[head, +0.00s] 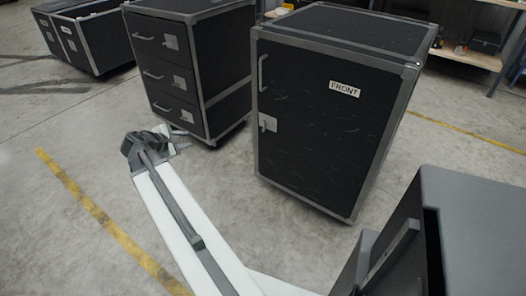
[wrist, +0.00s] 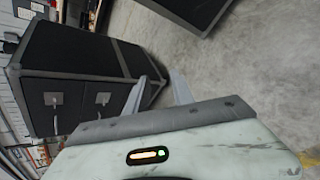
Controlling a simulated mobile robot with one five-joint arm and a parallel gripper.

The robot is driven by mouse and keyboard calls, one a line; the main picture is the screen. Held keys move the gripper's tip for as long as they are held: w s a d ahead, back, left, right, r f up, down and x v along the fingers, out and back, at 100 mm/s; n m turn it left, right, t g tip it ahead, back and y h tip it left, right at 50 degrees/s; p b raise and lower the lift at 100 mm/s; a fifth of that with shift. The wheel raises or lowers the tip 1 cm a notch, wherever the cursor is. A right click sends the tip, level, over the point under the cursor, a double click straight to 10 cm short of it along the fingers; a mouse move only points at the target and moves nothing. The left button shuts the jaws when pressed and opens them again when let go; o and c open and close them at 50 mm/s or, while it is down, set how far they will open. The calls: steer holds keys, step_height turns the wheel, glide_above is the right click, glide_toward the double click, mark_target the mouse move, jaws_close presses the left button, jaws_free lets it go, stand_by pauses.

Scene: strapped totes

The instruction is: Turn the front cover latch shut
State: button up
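The black case (head: 318,140) marked FRONT stands upright in the head view, right of centre, with grey metal edges and its front cover facing me. A small silver latch (head: 267,123) sits at the left edge of the cover, about mid-height; its exact turn is too small to tell. A pull handle (head: 263,72) is above it. My gripper (head: 174,142) is left of this case and apart from the latch, low in front of the drawer case. In the wrist view its two grey fingers (wrist: 158,92) are spread with nothing between them. The latch is not identifiable in the wrist view.
A black case with drawers (head: 180,65) stands left of the FRONT case; a drawer case shows tilted in the wrist view (wrist: 75,75). More black cases (head: 85,35) stand at the far left. A shelf (head: 465,57) is at the back right. Concrete floor (head: 80,150) is clear at left.

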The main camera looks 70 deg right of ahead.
steer(key=s+d+f+n+g+h+b, duration=0.1)
steer(key=s+d+f+n+h+b, duration=0.1)
steer(key=s+d+f+b, duration=0.35)
steer(key=s+d+f+n+g+h+b, duration=0.25)
steer(key=s+d+b, duration=0.25)
steer(key=d+b, duration=0.3)
steer(key=n+h+b, duration=0.2)
steer(key=n+b, duration=0.2)
steer(key=b, duration=0.1)
glide_toward(263, 126)
steer(key=x, duration=0.9)
steer(key=shift+d, duration=0.3)
steer(key=shift+w+f+g, duration=0.1)
steer(key=shift+f+g, duration=0.05)
steer(key=shift+g, duration=0.1)
jaws_close()
steer(key=shift+d, duration=0.1)
